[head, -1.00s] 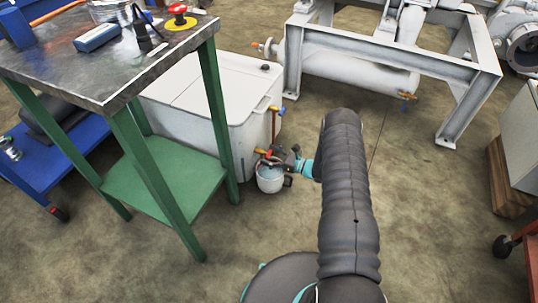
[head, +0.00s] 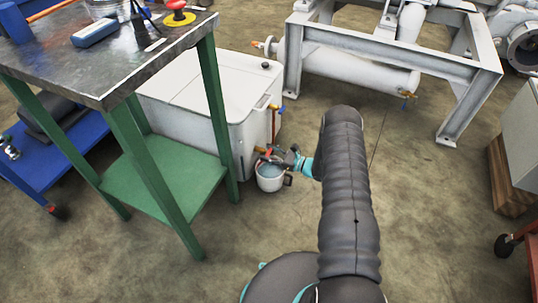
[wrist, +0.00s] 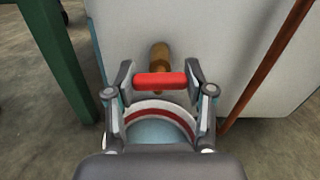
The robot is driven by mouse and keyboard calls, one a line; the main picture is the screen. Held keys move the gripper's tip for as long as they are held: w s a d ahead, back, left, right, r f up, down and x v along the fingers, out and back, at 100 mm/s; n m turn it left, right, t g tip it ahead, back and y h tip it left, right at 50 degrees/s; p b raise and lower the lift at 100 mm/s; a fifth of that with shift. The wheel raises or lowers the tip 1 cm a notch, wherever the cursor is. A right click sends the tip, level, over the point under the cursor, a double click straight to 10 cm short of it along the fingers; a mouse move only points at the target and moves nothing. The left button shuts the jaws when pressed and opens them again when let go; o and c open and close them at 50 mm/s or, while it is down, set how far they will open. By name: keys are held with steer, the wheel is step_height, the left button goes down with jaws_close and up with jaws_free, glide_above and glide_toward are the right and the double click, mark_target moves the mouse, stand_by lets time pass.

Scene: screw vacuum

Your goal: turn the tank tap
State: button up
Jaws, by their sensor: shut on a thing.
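The white tank (head: 195,90) stands on the floor behind the green-legged bench. Its brass tap (wrist: 160,54) sticks out low on its front, with a red handle (wrist: 160,80) lying crosswise in the wrist view. My gripper (wrist: 160,76) is shut on the red handle, one finger at each end. In the head view my gripper (head: 281,156) is at the tank's lower front corner. A white jug (head: 270,184) stands on the floor below the tap, with pale blue liquid (wrist: 160,132) and a red band inside it. My gripper partly hides the jug.
The bench (head: 110,100) with green legs stands close on the left, its leg near the tank. A copper-coloured pipe (wrist: 268,75) runs up the tank's front, right of the tap. A grey steel frame (head: 395,60) stands behind.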

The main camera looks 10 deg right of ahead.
steer(key=n+b, duration=0.2)
steer(key=shift+f+n, duration=0.2)
steer(key=shift+n, duration=0.2)
steer(key=shift+r+n+b, duration=0.1)
steer(key=shift+n+b, duration=0.8)
steer(key=shift+b, duration=0.1)
steer(key=shift+r, duration=0.1)
steer(key=o, duration=1.2)
steer(key=v, duration=1.2)
